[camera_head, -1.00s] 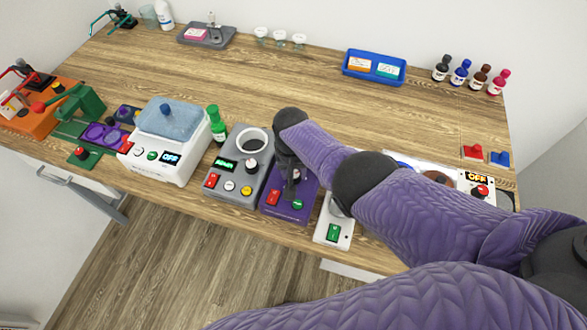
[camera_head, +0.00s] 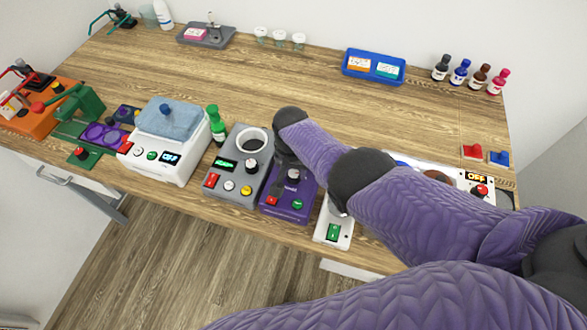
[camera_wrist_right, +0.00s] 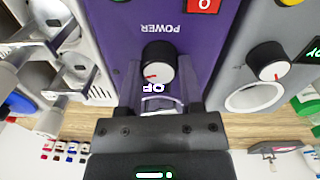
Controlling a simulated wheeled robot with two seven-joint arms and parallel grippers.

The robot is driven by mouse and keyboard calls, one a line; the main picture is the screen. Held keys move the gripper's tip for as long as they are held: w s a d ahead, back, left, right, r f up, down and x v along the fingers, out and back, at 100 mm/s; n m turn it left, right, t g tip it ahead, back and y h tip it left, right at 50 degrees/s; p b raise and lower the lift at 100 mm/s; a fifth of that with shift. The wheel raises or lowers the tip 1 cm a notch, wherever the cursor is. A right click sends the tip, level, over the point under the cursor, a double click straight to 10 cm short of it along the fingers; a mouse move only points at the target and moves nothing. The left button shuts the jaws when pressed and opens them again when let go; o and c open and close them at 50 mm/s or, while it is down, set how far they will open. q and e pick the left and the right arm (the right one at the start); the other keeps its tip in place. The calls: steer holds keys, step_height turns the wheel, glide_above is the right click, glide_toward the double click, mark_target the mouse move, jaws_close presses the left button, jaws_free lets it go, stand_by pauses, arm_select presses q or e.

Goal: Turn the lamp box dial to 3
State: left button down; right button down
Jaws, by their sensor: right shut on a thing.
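The purple box (camera_head: 285,207) stands near the table's front edge, with a red switch (camera_head: 272,201), a green button (camera_head: 297,204) and a black dial with a pale cap (camera_head: 293,174). No label shows that names it the lamp box. In the right wrist view the dial (camera_wrist_right: 158,68) has a red mark at its lower left, and the box reads "POWER". My right gripper (camera_wrist_right: 160,88) is shut on this dial, one finger on each side. In the head view its fingers are mostly hidden behind the dial and under the wrist. The left gripper is out of view.
A grey box (camera_head: 228,190) with its own dial stands close on the left. A white switch unit (camera_head: 333,228) stands close on the right, beneath my arm. A white device with a blue top (camera_head: 169,120) is further left. The middle of the table is clear.

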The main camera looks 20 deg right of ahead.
mark_target(292, 172)
steer(key=shift+c, duration=1.2)
jaws_free()
steer(key=shift+r, duration=0.1)
step_height(292, 172, up, 9)
steer(key=p, duration=0.7)
steer(key=shift+w+a, duration=0.1)
steer(key=shift+a, duration=0.05)
steer(key=shift+r, duration=0.4)
